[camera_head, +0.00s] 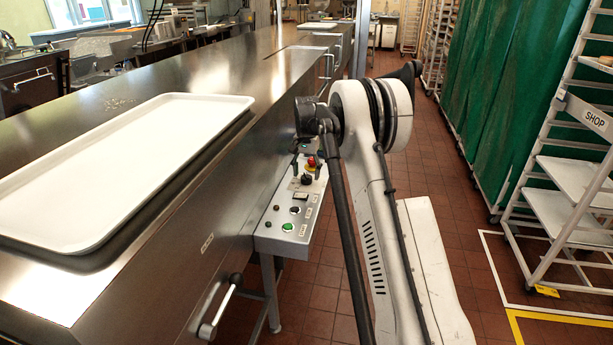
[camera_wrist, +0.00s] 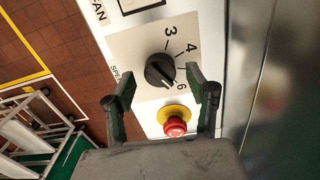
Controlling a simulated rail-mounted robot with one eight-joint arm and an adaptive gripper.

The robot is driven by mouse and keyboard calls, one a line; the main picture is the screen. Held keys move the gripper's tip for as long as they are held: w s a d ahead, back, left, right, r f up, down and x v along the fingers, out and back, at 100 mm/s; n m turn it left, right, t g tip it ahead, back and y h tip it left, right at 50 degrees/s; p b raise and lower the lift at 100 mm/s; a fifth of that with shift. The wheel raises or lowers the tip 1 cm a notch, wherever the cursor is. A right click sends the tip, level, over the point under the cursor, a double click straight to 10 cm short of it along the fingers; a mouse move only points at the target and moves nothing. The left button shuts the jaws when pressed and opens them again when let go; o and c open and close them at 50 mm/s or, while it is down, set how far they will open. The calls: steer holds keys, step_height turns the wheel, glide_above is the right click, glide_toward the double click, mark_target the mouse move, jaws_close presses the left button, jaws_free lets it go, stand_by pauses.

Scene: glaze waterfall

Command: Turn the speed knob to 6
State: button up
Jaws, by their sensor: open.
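The black speed knob (camera_wrist: 160,70) sits on a pale dial plate (camera_wrist: 125,47) in the wrist view. The numerals 3, 4 and 6 show around its right side; the place between 4 and 6 is partly covered by a finger. A pale mark on the knob seems to face the lower right, towards 6, but the exact reading is too small to tell. My gripper (camera_wrist: 161,82) is open, with one finger on each side of the knob and visible gaps between. The knob also shows small in the head view (camera_head: 306,179); my fingertips are not clear there.
A red emergency button (camera_wrist: 175,127) on a yellow collar stands close to the knob, between my fingers in the picture. The control panel (camera_head: 272,229) projects from a steel counter bearing a white tray (camera_head: 120,165). A shelf rack (camera_head: 570,185) stands at right.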

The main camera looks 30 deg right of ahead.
mark_target(306, 176)
step_height(306, 176, up, 11)
steer(key=shift+f, duration=0.2)
stand_by(0.4)
steer(key=s+a+r+n+t, duration=0.2)
steer(key=s+a+r, duration=0.55)
steer(key=s, duration=0.25)
steer(key=s+a+r+n+t, duration=0.1)
steer(key=s+a+r+n, duration=0.1)
steer(key=s+a+r, duration=0.75)
steer(key=s+a+f+n+t, duration=0.1)
steer(key=s+a+f, duration=0.1)
steer(key=s, duration=0.7)
steer(key=s+a+f+n+t, duration=0.1)
steer(key=s+a+f+n, duration=0.1)
steer(key=s+f, duration=0.3)
steer(key=s+a+f+n+t, duration=0.2)
steer(key=s+a+f, duration=0.1)
steer(key=s, duration=1)
steer(key=shift+s+f, duration=0.3)
steer(key=shift+f, duration=0.45)
